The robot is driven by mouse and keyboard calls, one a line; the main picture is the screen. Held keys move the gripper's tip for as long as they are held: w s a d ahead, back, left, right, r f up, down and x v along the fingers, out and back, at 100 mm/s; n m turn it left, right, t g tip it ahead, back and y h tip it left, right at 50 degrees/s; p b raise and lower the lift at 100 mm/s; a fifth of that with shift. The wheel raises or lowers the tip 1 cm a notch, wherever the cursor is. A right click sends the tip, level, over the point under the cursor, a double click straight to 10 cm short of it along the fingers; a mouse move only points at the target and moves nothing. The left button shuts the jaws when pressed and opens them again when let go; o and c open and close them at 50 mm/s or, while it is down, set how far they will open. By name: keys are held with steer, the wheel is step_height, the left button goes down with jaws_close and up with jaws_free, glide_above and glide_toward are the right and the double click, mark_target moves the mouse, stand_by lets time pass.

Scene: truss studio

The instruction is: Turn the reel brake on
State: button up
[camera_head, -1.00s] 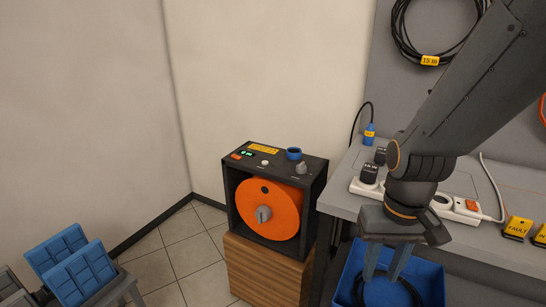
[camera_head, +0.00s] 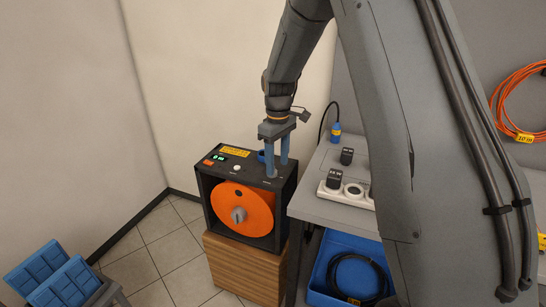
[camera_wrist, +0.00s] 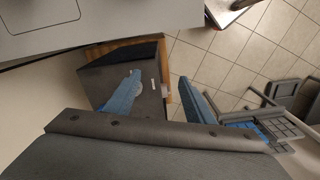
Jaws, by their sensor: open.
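The cable reel is a dark box (camera_head: 200,190) with an orange drum (camera_head: 238,205) and a grey hub knob on its front. It stands on a wooden cabinet (camera_head: 240,270). A small grey knob (camera_head: 271,173) on the right of the top panel is partly hidden by my fingers; its setting cannot be read. My gripper (camera_head: 276,165) points down at that panel corner, its blue fingers open around or just over the knob; contact cannot be told. In the wrist view my gripper (camera_wrist: 162,85) shows its fingers apart, one in front of the box (camera_wrist: 115,65).
The top panel also has a yellow label (camera_head: 235,151), a green display, a red switch and a blue socket (camera_head: 262,156). A workbench (camera_head: 315,205) with a power strip stands close on the right, a blue bin (camera_head: 320,280) below it.

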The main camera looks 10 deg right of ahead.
steer(key=w+n+p, duration=0.1)
steer(key=w, duration=0.3)
steer(key=w+n+p, duration=0.2)
steer(key=w, duration=0.1)
steer(key=shift+w+d+f, duration=0.1)
steer(key=shift+w, duration=0.3)
steer(key=shift+w+f+p, duration=0.15)
steer(key=shift+w+p, duration=0.05)
steer(key=shift+p, duration=0.1)
steer(key=shift+w+f+p, duration=0.1)
steer(key=shift+f+p, duration=1.4)
steer(key=shift+f, duration=2.4)
steer(key=c, duration=1.1)
